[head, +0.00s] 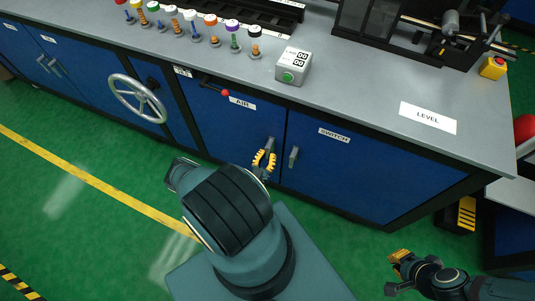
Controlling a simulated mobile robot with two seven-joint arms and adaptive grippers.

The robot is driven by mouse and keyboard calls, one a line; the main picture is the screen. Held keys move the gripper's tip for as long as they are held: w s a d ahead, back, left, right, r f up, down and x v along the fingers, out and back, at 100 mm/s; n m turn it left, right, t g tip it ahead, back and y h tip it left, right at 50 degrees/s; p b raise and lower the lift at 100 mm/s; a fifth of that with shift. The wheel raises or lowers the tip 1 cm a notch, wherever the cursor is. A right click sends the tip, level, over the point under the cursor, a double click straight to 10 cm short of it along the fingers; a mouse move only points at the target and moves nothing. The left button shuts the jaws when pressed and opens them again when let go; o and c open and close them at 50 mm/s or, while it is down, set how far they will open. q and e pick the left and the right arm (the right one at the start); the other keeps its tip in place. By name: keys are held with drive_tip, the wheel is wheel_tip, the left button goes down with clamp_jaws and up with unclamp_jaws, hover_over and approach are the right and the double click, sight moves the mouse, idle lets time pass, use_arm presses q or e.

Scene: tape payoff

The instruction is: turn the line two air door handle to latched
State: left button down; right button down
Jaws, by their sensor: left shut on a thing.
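The blue door labelled AIR (225,125) is in the front of the bench, left of the door labelled SWITCH (350,165). The air door's grey handle (271,143) is near its right edge and stands close to upright, leaning slightly. My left gripper (264,160), with yellow-black fingers, is shut on the lower part of this handle and hides part of it. The door looks closed. My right gripper (398,256) is at the lower right, away from the doors; its finger gap is too small to judge.
The switch door's handle (293,156) is close to the right of my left gripper. A red-knobbed lever (225,93) juts out above the air door. A handwheel (138,99) sticks out further left. A grey counter box (293,66) stands on the bench (360,95). The green floor ahead is open.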

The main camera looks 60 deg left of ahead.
use_arm(q)
drive_tip(key=shift+w, duration=0.1)
drive_tip(key=c, duration=0.9)
unclamp_jaws()
drive_tip(key=shift+c, duration=0.2)
drive_tip(key=v, duration=1.2)
drive_tip(key=shift+r, duration=0.15)
